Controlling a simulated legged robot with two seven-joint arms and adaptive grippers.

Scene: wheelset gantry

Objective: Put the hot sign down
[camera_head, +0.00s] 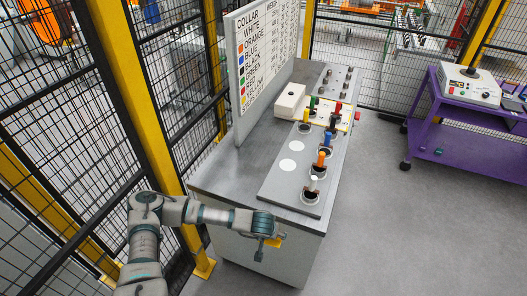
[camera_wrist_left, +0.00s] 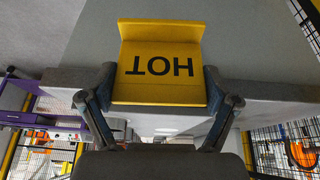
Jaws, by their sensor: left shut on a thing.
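The hot sign is a bent yellow plate with black "HOT" lettering, upside down in the left wrist view (camera_wrist_left: 160,62). My left gripper (camera_wrist_left: 160,95) is shut on the sign, with one finger at each side of it. In the head view the sign (camera_head: 275,240) shows as a small yellow piece at the gripper (camera_head: 265,243), beside the near end of the bench (camera_head: 225,178). Whether the sign touches the bench cannot be told. My right gripper is in neither view.
A collar chart board (camera_head: 265,50) stands along the bench's left side. A panel (camera_head: 285,182) holds several coloured-handled tools in round holes, with a white box (camera_head: 290,101) nearby. Mesh fencing lies left. A purple cart (camera_head: 465,150) stands right, with clear floor between.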

